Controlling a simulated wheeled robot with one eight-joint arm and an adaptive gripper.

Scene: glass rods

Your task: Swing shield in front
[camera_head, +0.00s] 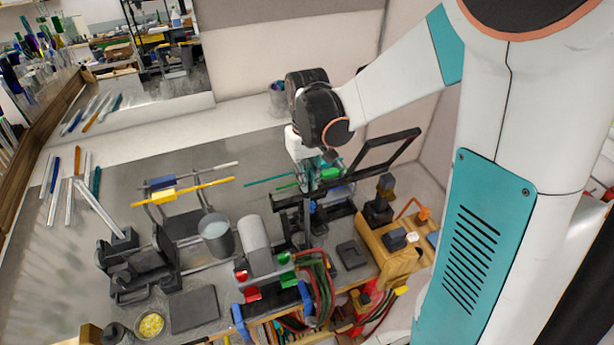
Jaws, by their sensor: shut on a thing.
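The shield is a dark rectangular frame (389,153) with a clear middle, right of centre in the head view. It stands tilted on a black stand, its far end pointing up and right. My gripper (318,176) reaches down from my arm to the shield's left end and is shut on it. The fingertips and the exact contact are small and partly hidden by the wrist and the frame.
Left of the shield are a yellow rod (205,186) on a holder, a grey cup (216,236) and a grey cylinder (254,234). A wooden block (397,259) with dark fittings stands at the right. Glass rods lie at the far left. Grey bench (62,250) is bare at left.

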